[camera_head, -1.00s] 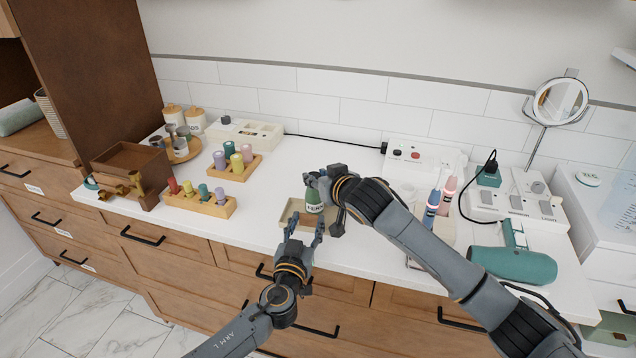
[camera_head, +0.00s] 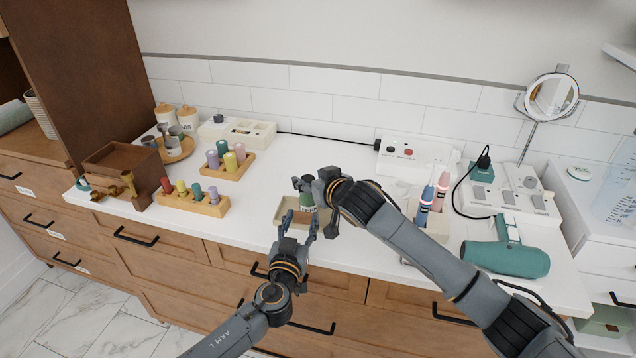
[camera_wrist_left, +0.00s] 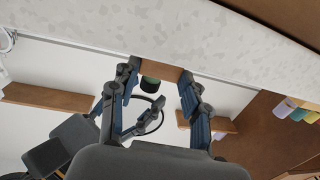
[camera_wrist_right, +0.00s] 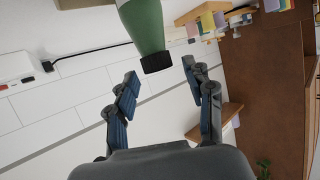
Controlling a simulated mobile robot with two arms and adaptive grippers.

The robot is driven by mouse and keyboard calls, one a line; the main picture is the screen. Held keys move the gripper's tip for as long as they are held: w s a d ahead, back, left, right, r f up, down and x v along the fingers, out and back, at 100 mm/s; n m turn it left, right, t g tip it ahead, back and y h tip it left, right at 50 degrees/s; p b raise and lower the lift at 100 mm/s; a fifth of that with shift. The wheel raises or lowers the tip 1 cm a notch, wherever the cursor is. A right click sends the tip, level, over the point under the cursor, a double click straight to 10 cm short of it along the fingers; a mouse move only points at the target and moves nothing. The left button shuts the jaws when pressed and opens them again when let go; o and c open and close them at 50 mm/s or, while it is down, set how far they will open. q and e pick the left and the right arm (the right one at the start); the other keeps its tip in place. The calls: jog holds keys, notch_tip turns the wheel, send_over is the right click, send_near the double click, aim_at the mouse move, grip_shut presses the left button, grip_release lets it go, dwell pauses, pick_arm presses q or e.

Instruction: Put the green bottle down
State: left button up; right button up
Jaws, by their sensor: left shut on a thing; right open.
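The green bottle (camera_head: 308,198) stands upright at the small beige tray (camera_head: 284,204) near the counter's front edge. A pale label shows on it; its base is partly hidden by my left gripper. My left gripper (camera_head: 301,217) is shut on the tray, whose wooden side (camera_wrist_left: 160,71) spans between the fingertips in the left wrist view. My right gripper (camera_head: 318,204) is open beside the bottle. In the right wrist view the bottle (camera_wrist_right: 145,25) has its dark cap just beyond and between the spread fingers (camera_wrist_right: 160,72), with gaps on both sides.
Wooden racks with coloured pegs (camera_head: 205,207) and a brown box (camera_head: 125,165) stand left. To the right are a holder with toothbrushes (camera_head: 430,215), a teal hair dryer (camera_head: 505,260), a power box with a cable (camera_head: 510,195) and a round mirror (camera_head: 552,95). The counter's middle is clear.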

jog(key=v, duration=1.2)
pick_arm(q)
jog(key=o, duration=1.3)
jog(key=shift+c, duration=0.2)
